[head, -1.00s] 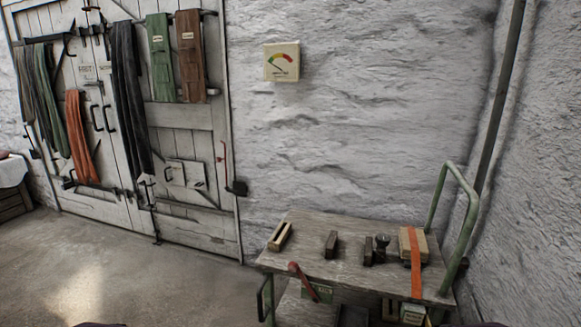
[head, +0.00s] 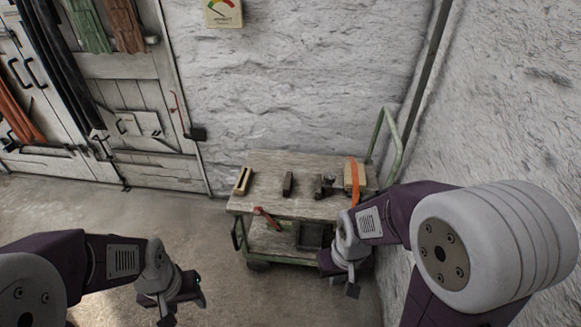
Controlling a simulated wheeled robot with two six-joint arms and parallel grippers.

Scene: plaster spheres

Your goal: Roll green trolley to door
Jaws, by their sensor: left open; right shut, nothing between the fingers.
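The green trolley has a worn wooden top (head: 262,203) and a green tube push handle (head: 390,147) at its right end. It stands against the back wall near the right corner. The white plank door (head: 150,92) is at the left. My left gripper (head: 178,305) is open and empty above the floor, left of the trolley and apart from it. My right gripper (head: 350,283) is shut and empty at the trolley's front right. It overlaps the trolley's lower right part in the picture; I cannot tell whether they touch.
On the trolley top are a slotted wooden block (head: 243,181), small dark blocks (head: 288,184) and a box with an orange strap (head: 354,178). A red lever (head: 266,217) sits at its front edge. The floor (head: 215,245) between trolley and door is clear.

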